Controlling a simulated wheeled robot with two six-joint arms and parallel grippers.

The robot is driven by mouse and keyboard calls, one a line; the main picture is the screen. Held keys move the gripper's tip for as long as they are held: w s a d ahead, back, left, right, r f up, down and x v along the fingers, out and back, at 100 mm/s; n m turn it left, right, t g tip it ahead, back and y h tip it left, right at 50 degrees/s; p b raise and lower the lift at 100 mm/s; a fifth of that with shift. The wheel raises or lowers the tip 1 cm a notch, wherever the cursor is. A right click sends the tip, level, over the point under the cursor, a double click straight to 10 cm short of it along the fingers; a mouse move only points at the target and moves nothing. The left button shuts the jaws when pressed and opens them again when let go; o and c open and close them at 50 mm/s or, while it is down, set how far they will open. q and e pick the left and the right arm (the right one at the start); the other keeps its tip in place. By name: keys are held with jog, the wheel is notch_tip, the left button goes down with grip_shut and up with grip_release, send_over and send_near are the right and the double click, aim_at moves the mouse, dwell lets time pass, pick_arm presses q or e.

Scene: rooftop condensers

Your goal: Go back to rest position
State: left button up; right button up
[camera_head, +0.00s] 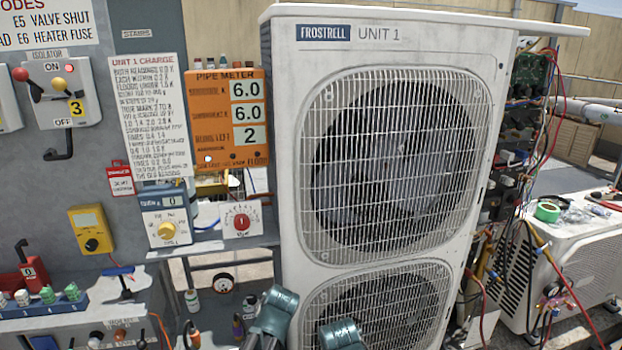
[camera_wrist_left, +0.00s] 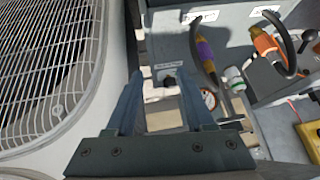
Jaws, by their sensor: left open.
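My left gripper (camera_wrist_left: 163,98) shows in the left wrist view, with its two blue-grey fingers spread apart. Nothing is held between them. Beyond the fingers are a small pale block, a white label and a dark knob on a grey surface. In the head view, two teal, rounded parts of my own body show at the bottom edge, in front of the lower fan of the condenser. I see no fingertips there. My right gripper does not show in either view.
A tall white condenser marked UNIT 1 (camera_head: 400,34) stands close ahead. Loose wires hang at right.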

pick_arm(q)
jog(key=s+d+f+m+g+h, duration=0.1)
jog(key=s+d+f+m+g, duration=0.2)
jog(key=s, duration=0.7)
jog(key=s+d+f+m+g+h, duration=0.1)
jog(key=s+d+m+g, duration=0.3)
jog(key=s, duration=0.6)
notch_tip(320, 180, up, 13)
jog(key=d+p, duration=0.1)
jog(key=p, duration=1.1)
jog(key=shift+w+f+t, duration=0.15)
jog(key=shift+t, duration=0.25)
